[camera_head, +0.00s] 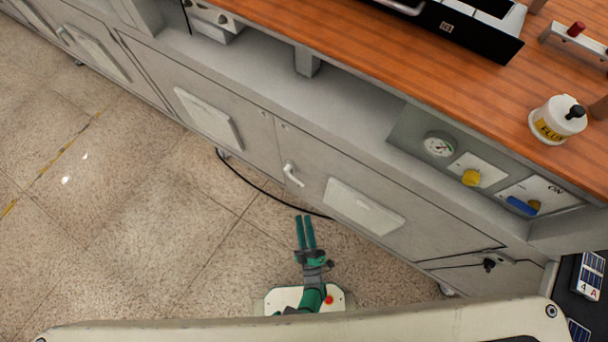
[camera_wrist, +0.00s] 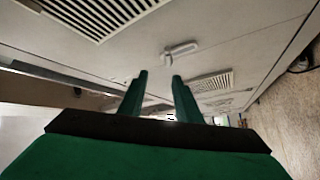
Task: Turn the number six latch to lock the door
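A white latch handle (camera_head: 292,174) sits on the grey cabinet front, near the seam between two doors. It also shows in the wrist view (camera_wrist: 179,49), past my fingertips and slightly right of centre. I cannot read a number on it. The door (camera_head: 345,172) to its right has a pale louvred vent panel and looks flush with the front. My gripper (camera_head: 305,219) has green fingers, parallel and apart, with nothing between them. It is in front of the cabinet, below the latch in the head view and not touching it. The wrist view shows the open fingers (camera_wrist: 160,76).
Another white handle (camera_head: 62,35) is far left on the cabinet row. A black cable (camera_head: 258,188) lies along the floor by the cabinet foot. A gauge panel (camera_head: 440,145) with yellow and blue knobs is at right, under the wooden worktop (camera_head: 400,60). Floor at left is clear.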

